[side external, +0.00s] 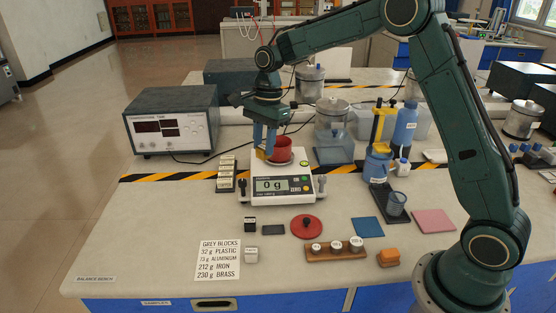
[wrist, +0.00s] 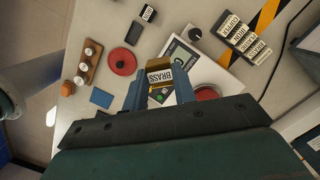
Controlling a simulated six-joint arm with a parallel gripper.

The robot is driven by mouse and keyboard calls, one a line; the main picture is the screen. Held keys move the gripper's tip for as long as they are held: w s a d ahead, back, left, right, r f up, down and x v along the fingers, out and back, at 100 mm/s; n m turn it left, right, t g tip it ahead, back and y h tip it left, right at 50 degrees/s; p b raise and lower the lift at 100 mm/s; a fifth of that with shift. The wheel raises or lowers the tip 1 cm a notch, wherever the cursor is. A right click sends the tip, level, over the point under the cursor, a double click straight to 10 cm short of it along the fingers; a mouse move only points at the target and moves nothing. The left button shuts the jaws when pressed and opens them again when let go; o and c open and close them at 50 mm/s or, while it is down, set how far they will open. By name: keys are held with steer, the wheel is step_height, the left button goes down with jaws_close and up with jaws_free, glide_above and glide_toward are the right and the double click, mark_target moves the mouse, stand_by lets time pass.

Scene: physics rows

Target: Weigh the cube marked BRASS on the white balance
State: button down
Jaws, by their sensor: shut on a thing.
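The BRASS cube (wrist: 160,77) is brass-coloured with a white label and sits between the fingers of my gripper (wrist: 160,88) in the wrist view. In the side view my gripper (side external: 265,143) is shut on the cube, over the left part of the white balance (side external: 291,196). The balance display reads 0 g. A red cup (side external: 280,151) stands at the back of the balance, just right of my gripper; it shows partly in the wrist view (wrist: 207,93). The cube's underside is hidden, so I cannot see a gap to the balance.
A rack of labelled blocks (side external: 227,173) stands left of the balance. A grey instrument (side external: 172,121) is farther left. A red lid (side external: 306,227), a weight rack (side external: 335,250) and a printed card (side external: 218,260) lie in front. A glass vessel (side external: 333,130) stands behind right.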

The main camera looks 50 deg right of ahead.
steer(key=w+d+f+m, duration=0.2)
steer(key=w+d+m, duration=0.2)
steer(key=d, duration=0.4)
steer(key=w+d+f+m+t, duration=0.1)
steer(key=w+d+m, duration=0.3)
steer(key=d, duration=0.4)
steer(key=shift+w+f+m, duration=0.25)
steer(key=shift+f+m, duration=0.1)
steer(key=shift+m, duration=0.15)
steer(key=shift+f, duration=0.1)
steer(key=shift+f, duration=2.95)
steer(key=shift+f, duration=0.45)
steer(key=c, duration=1.1)
jaws_free()
steer(key=shift+c, duration=1.1)
